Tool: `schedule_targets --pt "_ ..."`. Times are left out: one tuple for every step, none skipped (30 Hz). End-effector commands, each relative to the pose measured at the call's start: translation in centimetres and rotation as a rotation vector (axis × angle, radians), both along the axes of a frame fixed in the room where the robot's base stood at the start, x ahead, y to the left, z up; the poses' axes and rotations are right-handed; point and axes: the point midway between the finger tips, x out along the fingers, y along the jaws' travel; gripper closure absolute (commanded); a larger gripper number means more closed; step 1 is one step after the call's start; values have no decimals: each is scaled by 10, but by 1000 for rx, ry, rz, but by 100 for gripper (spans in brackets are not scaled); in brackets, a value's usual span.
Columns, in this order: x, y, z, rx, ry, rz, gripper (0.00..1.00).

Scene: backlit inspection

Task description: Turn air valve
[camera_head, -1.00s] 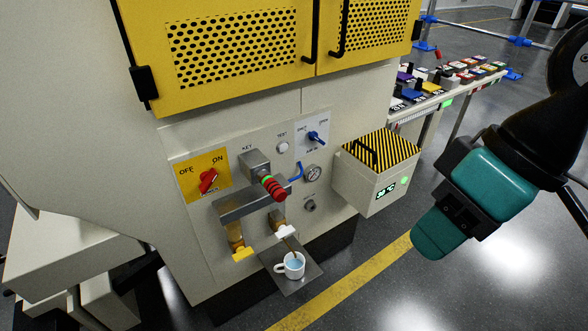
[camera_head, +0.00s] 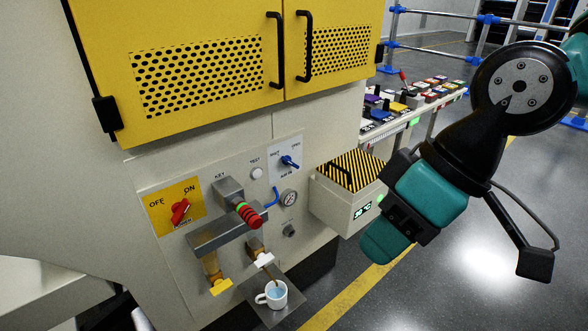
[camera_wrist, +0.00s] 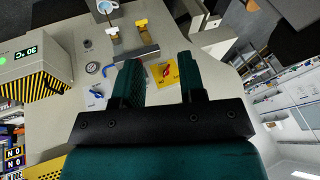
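The air valve is a small blue lever (camera_head: 290,161) on a white plate labelled SHUT and OPEN, at the upper right of the machine's control panel. The lever slants across the plate; its exact setting is hard to read. It also shows left of the fingers in the wrist view (camera_wrist: 97,93). My gripper (camera_head: 378,246) is teal and hangs in front of the machine, right of and below the valve, apart from it. In the wrist view its two fingers (camera_wrist: 160,80) are spread, with only the panel showing between them.
A striped box with a temperature display (camera_head: 340,205) juts out right of the valve, near my gripper. Floor at right is clear.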

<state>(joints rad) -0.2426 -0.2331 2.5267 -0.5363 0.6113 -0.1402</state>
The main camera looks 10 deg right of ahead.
Motion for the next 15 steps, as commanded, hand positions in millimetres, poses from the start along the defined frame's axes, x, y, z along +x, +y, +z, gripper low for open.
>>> schedule_targets --pt "20 11 -29 58 -59 62 63" --pt "35 18 -40 100 -113 106 63" --pt "56 29 -56 163 -201 169 63" --pt "74 36 -67 211 -277 211 63" --pt "93 42 -78 255 -361 249 63" --pt "118 48 -92 308 -481 290 63" --pt "137 50 -102 338 -577 312 63" --pt "156 51 -112 361 -672 327 63" --pt "181 50 -125 381 -801 335 63" --pt "199 47 -136 384 -894 334 63" --pt "217 42 -145 379 -986 325 63" --pt "238 34 -157 361 -1099 307 63" --pt "252 27 -167 339 -1175 290 63" --pt "265 19 -175 312 -1244 270 63" --pt "280 8 -185 271 -1323 244 63"
